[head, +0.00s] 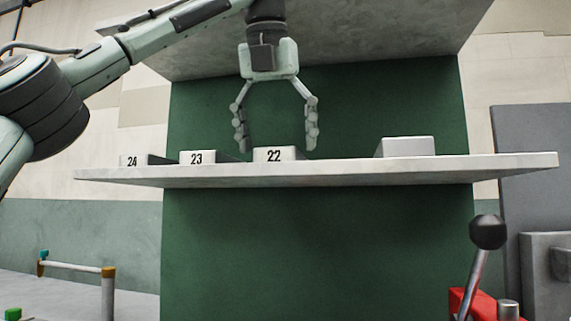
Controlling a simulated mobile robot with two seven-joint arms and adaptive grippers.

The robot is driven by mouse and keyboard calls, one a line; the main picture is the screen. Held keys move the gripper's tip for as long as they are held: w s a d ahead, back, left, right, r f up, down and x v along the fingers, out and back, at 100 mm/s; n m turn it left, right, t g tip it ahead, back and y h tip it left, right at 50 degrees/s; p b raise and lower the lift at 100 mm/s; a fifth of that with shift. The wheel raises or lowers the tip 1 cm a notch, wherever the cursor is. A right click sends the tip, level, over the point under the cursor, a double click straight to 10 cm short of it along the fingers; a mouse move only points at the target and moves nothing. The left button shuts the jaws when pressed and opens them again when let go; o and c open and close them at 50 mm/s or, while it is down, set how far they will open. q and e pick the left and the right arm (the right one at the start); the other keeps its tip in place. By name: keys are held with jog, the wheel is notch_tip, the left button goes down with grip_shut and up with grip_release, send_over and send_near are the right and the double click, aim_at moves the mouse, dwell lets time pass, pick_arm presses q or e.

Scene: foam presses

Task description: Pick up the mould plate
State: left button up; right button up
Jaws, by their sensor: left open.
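Mould plates with numbered front faces stand in a row on a light shelf (400,171): plate 24 (132,160) at the left, plate 23 (197,157) beside it, and plate 22 (274,154) near the middle. A pale block (408,147) without a visible number sits further right on the shelf. My left gripper (276,145) points down, open and empty, with its fingers apart on either side of plate 22's place in the picture. Whether the fingers stand level with the plate in depth is hard to tell. My right gripper is not in view.
A grey overhead slab (400,45) hangs close above my left gripper. A green panel (320,250) backs the shelf. A black-knobbed lever (487,233) on a red base rises at the lower right. A white rail (75,267) stands at the lower left.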

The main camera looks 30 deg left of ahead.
pick_arm(q)
jog(key=shift+w+a+f, duration=0.15)
jog(key=shift+w+f, duration=0.35)
jog(key=shift+f, duration=0.05)
jog(key=c, duration=1.8)
